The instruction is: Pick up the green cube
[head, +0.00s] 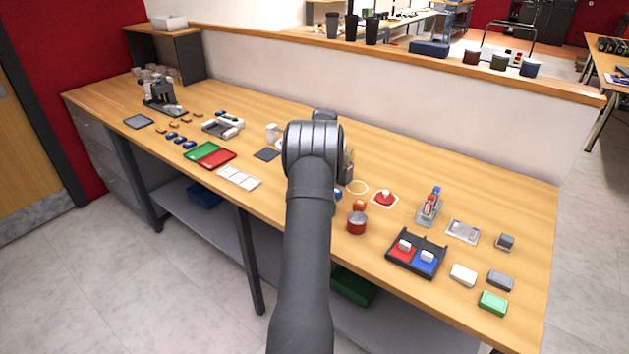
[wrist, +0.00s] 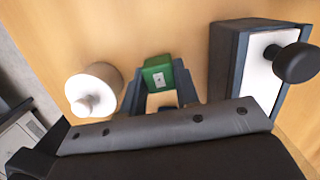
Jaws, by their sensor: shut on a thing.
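In the wrist view, the green cube (wrist: 157,74) sits between the two dark fingers of my gripper (wrist: 160,90), with a small pale mark on its face. My gripper is shut on it. A beige block-like patch (wrist: 162,101) shows just below the green cube, between the fingers; I cannot tell what it is. I cannot tell whether the cube touches the table.
In the wrist view, a white round object (wrist: 94,90) stands left of the gripper and a dark-framed box (wrist: 224,60) with a black knob (wrist: 296,63) stands close on the right. In the head view, a red pot (head: 357,224) and black tray (head: 416,266) lie right of my arm.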

